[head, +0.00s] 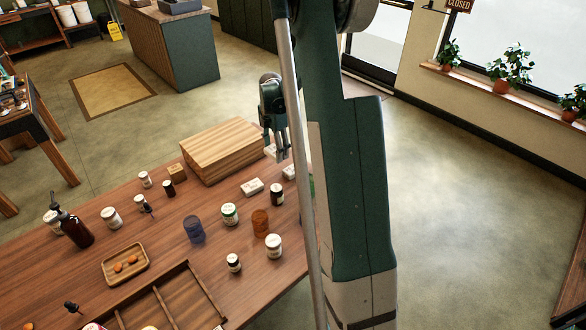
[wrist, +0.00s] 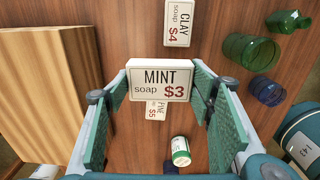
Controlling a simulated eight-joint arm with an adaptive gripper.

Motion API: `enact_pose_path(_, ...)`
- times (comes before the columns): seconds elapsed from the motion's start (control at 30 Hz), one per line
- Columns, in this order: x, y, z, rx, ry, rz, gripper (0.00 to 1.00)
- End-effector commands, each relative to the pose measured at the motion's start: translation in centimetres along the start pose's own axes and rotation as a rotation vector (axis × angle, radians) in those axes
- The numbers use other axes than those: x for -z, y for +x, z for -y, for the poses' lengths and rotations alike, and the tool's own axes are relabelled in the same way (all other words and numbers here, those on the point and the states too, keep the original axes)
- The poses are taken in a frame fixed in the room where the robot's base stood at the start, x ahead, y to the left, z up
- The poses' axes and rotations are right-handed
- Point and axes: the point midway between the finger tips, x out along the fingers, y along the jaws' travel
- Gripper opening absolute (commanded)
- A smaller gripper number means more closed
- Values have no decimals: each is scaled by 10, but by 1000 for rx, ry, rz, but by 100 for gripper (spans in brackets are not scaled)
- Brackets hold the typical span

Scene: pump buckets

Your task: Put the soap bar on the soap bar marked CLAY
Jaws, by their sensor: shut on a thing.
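My gripper (head: 280,154) is shut on a white soap bar marked MINT, $3 (wrist: 161,80), which lies between its green finger pads in the wrist view (wrist: 158,98). In the head view the held bar (head: 270,151) shows partly, beside the wooden block and above the table. The soap bar marked CLAY, $4 (wrist: 178,22) lies on the table at the top of the wrist view, apart from the held bar. In the head view it appears to be the white bar (head: 289,172) partly hidden by my arm.
A soap bar marked $5 (wrist: 156,109) lies partly hidden below the held bar. A wooden block (head: 222,150) stands close on the left. Green glass jars (wrist: 250,52) stand right of the CLAY bar. Several jars and bottles crowd the table (head: 180,235).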

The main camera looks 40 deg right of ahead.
Motion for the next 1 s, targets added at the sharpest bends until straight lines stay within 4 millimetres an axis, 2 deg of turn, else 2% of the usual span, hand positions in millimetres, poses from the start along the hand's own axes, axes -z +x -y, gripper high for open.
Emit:
enact_pose_path(0.03, -14, -2, 6, 0, 6, 0, 39)
enact_pose_path(0.2, -47, -5, 22, 0, 8, 0, 39)
enact_pose_path(0.4, -67, -6, 33, 0, 9, 0, 39)
enact_pose_path(0.87, -71, -6, 35, 0, 8, 0, 39)
enact_pose_path(1.0, -71, 2, 35, 0, 8, 0, 39)
